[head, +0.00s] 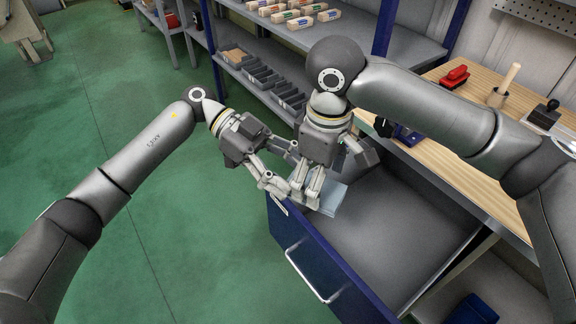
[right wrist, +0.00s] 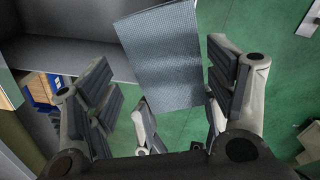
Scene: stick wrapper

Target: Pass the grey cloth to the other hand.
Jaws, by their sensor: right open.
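The grey cloth (head: 331,199) is a thin, flat blue-grey sheet above the front corner of an open drawer, partly hidden behind my right gripper. It fills the upper middle of the right wrist view (right wrist: 168,58). My right gripper (head: 308,193) points down over it with jaws apart, and the cloth shows between its fingers (right wrist: 160,100). My left gripper (head: 282,191) comes in from the left, fingers close together at the cloth's near side. Its fingertips' contact is mostly hidden, but the cloth stays up there while my right jaws are open.
The open drawer (head: 395,235) with a blue front lies below and right. A wooden bench top (head: 455,165) holds a red object (head: 455,77) and a wooden-handled tool (head: 505,85). A grey shelf with bins (head: 268,80) stands behind. Green floor is clear at left.

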